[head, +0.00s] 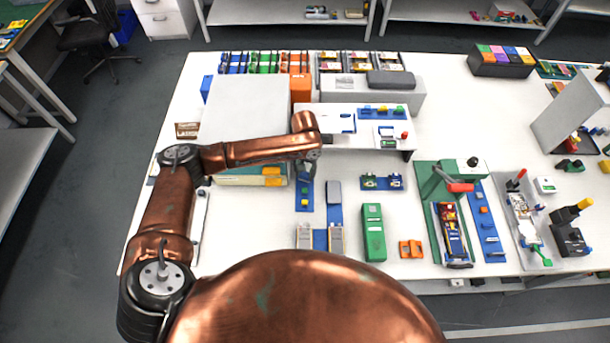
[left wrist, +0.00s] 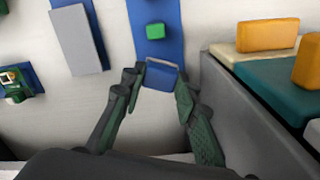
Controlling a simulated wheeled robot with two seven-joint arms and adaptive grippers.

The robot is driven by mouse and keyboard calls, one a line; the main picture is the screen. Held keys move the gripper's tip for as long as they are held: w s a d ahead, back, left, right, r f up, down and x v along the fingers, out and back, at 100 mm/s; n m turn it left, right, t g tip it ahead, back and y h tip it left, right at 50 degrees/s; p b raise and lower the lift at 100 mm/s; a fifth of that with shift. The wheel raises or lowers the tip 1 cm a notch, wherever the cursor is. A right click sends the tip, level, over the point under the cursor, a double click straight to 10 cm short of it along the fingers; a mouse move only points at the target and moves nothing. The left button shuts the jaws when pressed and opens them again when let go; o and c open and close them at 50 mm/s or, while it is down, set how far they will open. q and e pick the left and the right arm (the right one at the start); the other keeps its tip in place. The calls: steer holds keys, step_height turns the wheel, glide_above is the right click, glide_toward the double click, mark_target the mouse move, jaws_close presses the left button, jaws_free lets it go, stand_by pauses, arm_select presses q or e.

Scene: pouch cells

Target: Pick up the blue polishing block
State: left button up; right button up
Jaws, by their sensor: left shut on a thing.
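The blue polishing block (left wrist: 161,78) is between the two fingertips of my left gripper (left wrist: 160,86) in the left wrist view. The fingers touch its two sides, and the gripper is shut on it. A light strip shows along its far edge. In the head view my left gripper (head: 307,172) is over the far end of a narrow blue mat (head: 304,208), and the block is hidden there. I cannot tell whether the block is clear of the mat. A green block (left wrist: 155,31) sits on the mat just beyond it. My right gripper is not in view.
A grey-walled box with yellow blocks (left wrist: 267,35) on top stands close to the gripper's right in the wrist view. A grey block (head: 334,192) lies on another blue mat. A green case (head: 373,232) and an orange part (head: 411,249) lie nearer the front edge.

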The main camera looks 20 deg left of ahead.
arm_select(q)
steer(key=s+r, duration=0.1)
steer(key=r, duration=0.1)
steer(key=s+r, duration=0.3)
steer(key=r, duration=0.1)
steer(key=shift+s+d+p, duration=0.15)
steer(key=shift+s+p, duration=0.1)
steer(key=shift+p, duration=0.15)
steer(key=s+r, duration=0.4)
steer(key=s, duration=0.5)
steer(key=shift+s+d+r+p, duration=0.25)
steer(key=shift+d+p, duration=0.1)
steer(key=shift+d, duration=0.1)
